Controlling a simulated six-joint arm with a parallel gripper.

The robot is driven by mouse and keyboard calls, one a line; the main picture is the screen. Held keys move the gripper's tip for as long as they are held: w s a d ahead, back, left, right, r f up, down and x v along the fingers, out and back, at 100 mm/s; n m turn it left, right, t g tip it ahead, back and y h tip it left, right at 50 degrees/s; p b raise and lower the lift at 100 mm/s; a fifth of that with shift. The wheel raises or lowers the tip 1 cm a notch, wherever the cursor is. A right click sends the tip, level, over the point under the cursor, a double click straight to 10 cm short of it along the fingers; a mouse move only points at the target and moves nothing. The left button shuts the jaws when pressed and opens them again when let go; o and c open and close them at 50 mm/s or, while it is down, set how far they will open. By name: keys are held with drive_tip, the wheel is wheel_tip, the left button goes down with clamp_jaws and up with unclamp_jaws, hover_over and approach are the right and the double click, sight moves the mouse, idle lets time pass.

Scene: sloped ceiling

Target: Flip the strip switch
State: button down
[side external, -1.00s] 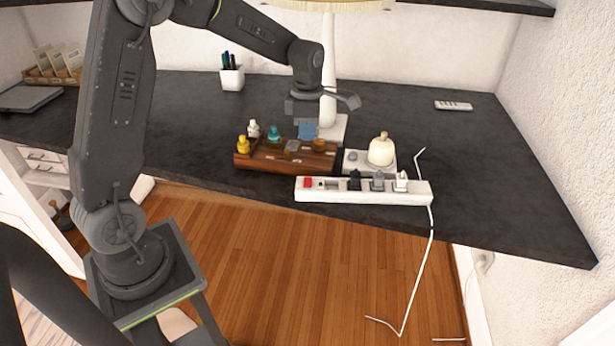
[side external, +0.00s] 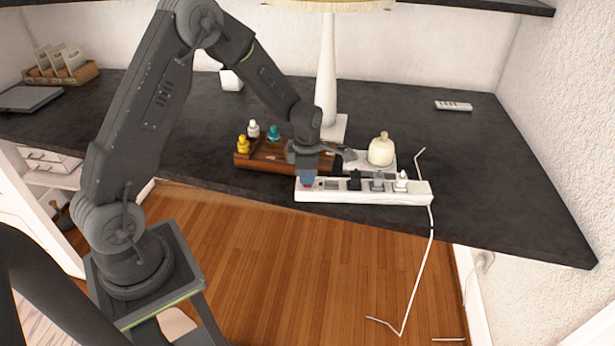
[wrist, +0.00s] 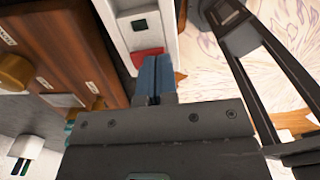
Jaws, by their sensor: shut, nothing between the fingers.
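The white power strip (side external: 340,197) lies along the front edge of the dark desk, with several dark and white plugs along it. Its red switch (wrist: 142,57) is at the left end; in the side view it is mostly covered by my fingertips. My gripper (side external: 308,180) points down over that end. In the wrist view, its blue fingertips (wrist: 156,64) are together, with nothing between them, right beside the red switch and partly over it. I cannot tell whether they touch it. The switch's tilt is not clear.
A wooden rack (side external: 258,160) with small bottles sits just behind the strip's left end. A cream jar (side external: 381,150) on a pale base and a lamp (side external: 327,80) stand behind. A white cord (side external: 431,245) hangs off the front edge. The desk's right side is mostly clear.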

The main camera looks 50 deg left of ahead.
drive_tip(key=shift+f, duration=0.25)
drive_tip(key=shift+f, duration=0.2)
idle(0.4)
drive_tip(key=shift+w+a+r, duration=0.3)
drive_tip(key=shift+w+a, duration=0.15)
drive_tip(key=shift+a, duration=0.1)
drive_tip(key=shift+r, duration=0.1)
wheel_tip(320, 180, up, 14)
idle(0.5)
